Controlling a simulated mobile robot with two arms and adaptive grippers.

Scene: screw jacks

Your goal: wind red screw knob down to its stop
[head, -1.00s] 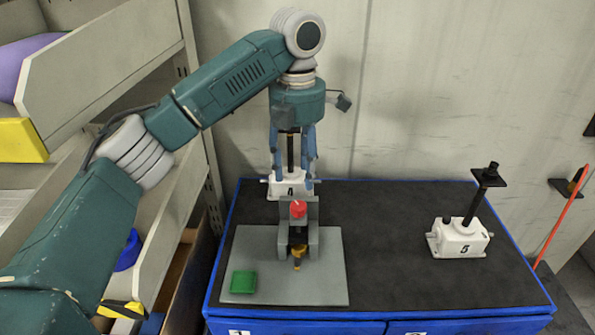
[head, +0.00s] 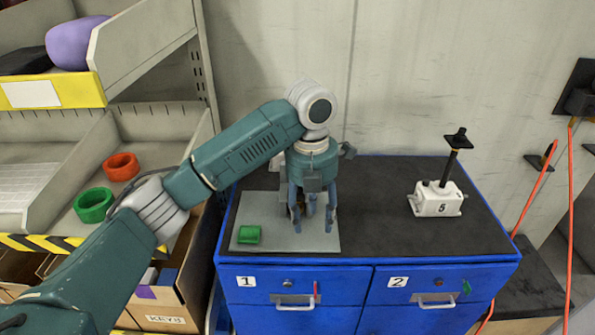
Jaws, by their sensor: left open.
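My left gripper (head: 313,217) points straight down over the grey plate (head: 262,205) on the cabinet top. Its fingers are spread open, with their tips low over the plate, around or in front of the fixture there. The red screw knob is hidden behind the gripper, so I cannot tell whether the fingers touch it or how high it sits. Only a small brownish part of the fixture (head: 298,208) shows between the fingers. My right gripper is not in view.
A green block (head: 249,234) lies on the plate's front left. Blue drawers (head: 340,275) are below. Shelves with green (head: 93,205) and red rings (head: 122,167) stand left.

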